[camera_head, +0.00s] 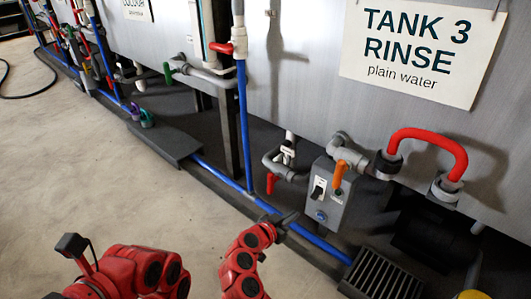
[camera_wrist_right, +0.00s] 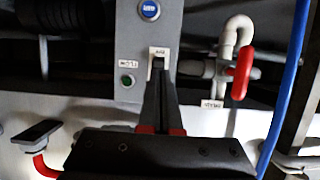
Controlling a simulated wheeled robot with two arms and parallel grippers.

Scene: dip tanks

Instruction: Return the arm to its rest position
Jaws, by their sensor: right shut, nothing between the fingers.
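My right gripper (camera_head: 290,217) is dark and its red arm reaches up from the bottom of the head view. Its tips are just left of a grey control box (camera_head: 330,215) in that picture. In the right wrist view the right gripper (camera_wrist_right: 158,72) has its fingers together and empty. The tips point at a black switch with a white label on the control box (camera_wrist_right: 133,30); I cannot tell whether they touch. My left gripper does not show clearly in either view.
Tank 3 (camera_head: 300,100) carries a "RINSE plain water" sign (camera_head: 418,45). A blue pipe (camera_head: 242,120) and a floor grate (camera_head: 382,277) are close.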

